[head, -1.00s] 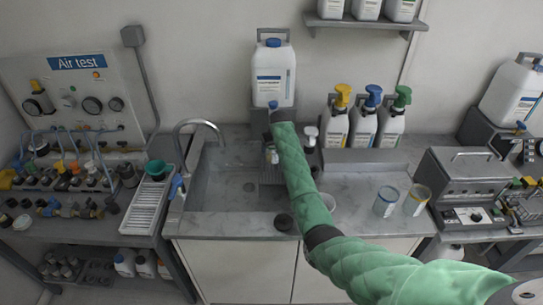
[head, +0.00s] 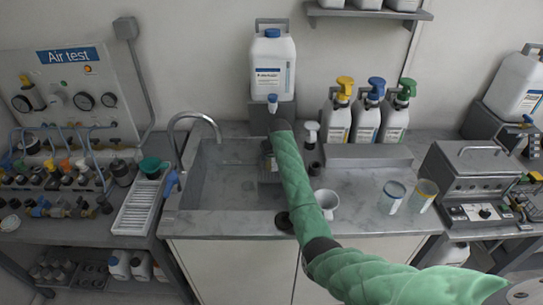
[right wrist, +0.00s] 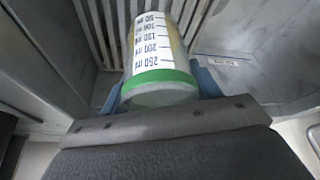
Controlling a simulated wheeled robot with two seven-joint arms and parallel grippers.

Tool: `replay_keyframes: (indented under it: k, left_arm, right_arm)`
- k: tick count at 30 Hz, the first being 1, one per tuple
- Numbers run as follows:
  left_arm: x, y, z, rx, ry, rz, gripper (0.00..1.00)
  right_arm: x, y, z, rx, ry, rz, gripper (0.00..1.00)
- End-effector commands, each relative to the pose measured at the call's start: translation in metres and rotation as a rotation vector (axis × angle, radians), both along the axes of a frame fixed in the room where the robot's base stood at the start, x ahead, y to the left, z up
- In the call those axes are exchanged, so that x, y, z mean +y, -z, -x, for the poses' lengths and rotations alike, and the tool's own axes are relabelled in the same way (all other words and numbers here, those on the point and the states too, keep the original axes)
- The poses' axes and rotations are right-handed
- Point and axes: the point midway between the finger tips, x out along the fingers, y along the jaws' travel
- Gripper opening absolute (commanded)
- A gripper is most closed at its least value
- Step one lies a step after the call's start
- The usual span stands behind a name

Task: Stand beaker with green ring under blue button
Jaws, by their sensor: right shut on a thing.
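The beaker with the green ring (right wrist: 160,79) is clear, with a printed scale, and fills the top middle of the right wrist view. My right gripper (right wrist: 158,90) is shut on it, with blue fingers on both sides near the ring. In the head view my right gripper (head: 268,152) is low in front of the dispenser, and the arm hides most of the beaker. The blue button (head: 272,98) is on the dispenser front, below the white canister (head: 273,65), above the gripper. My left gripper is not in view.
A slatted grate (right wrist: 100,30) lies beyond the beaker. The sink (head: 225,185) with its tap (head: 192,122) is to the left. A white funnel (head: 327,203) and two other beakers, blue-ringed (head: 391,198) and yellow-ringed (head: 422,196), stand to the right. Pump bottles (head: 367,118) stand behind.

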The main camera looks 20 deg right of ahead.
Motion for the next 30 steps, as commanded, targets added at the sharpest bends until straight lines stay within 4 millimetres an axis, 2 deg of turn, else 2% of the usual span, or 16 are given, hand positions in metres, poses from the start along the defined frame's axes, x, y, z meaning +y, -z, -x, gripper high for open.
replay_keyframes:
  k: [11, 12, 15, 25, 30]
  left_arm:
    - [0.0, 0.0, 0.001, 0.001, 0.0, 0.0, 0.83]
    - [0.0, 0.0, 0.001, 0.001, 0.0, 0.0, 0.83]
    - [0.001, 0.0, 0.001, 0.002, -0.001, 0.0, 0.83]
    - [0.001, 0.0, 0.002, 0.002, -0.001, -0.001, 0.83]
    - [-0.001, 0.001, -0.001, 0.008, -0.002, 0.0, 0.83]
  right_arm:
    - [0.0, 0.002, 0.0, 0.001, 0.0, 0.0, 0.39]
    - [0.0, 0.002, 0.0, 0.001, 0.0, 0.0, 0.64]
    - [0.0, 0.002, 0.0, 0.0, 0.0, 0.0, 0.84]
    - [0.0, 0.0, 0.0, 0.0, 0.0, 0.0, 0.84]
    - [-0.001, -0.012, 0.005, -0.002, 0.0, 0.001, 0.84]
